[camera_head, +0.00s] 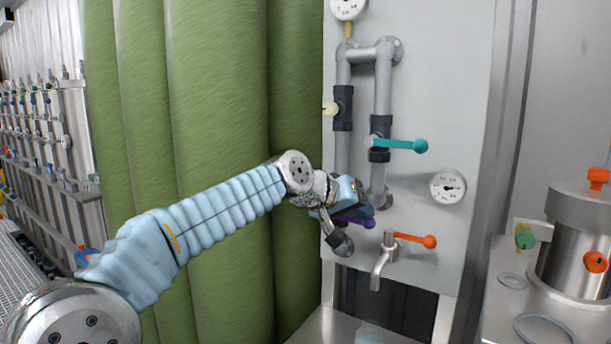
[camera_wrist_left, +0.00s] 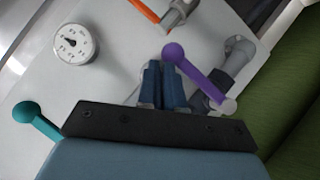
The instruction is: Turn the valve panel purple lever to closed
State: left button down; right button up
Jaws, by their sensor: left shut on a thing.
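The purple lever (camera_head: 355,220) is low on the grey valve panel (camera_head: 455,120), on the left pipe. Its round knob points right, and part of it is hidden behind my gripper. In the left wrist view the purple lever (camera_wrist_left: 203,82) runs slantwise from its knob at upper left to a pale pivot at lower right. My left gripper (camera_head: 350,205) is at the lever. In the wrist view the left gripper (camera_wrist_left: 165,82) has its blue fingers close together, shut on the lever near its knob. My right gripper is not in view.
A teal lever (camera_head: 402,145) is above, an orange-handled tap (camera_head: 415,240) lower right, and a gauge (camera_head: 448,186) to the right. Green columns (camera_head: 215,90) stand left of the panel. A steel vessel (camera_head: 575,250) is at far right.

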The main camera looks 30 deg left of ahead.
pick_arm(q)
jog(key=shift+d+f, duration=0.15)
jog(key=shift+d, duration=0.05)
dwell(0.3)
jog(key=s+a+r+p, duration=0.2)
jog(key=s+r, duration=0.7)
jog(key=shift+a+r+p, duration=0.2)
jog(key=shift+p, duration=0.1)
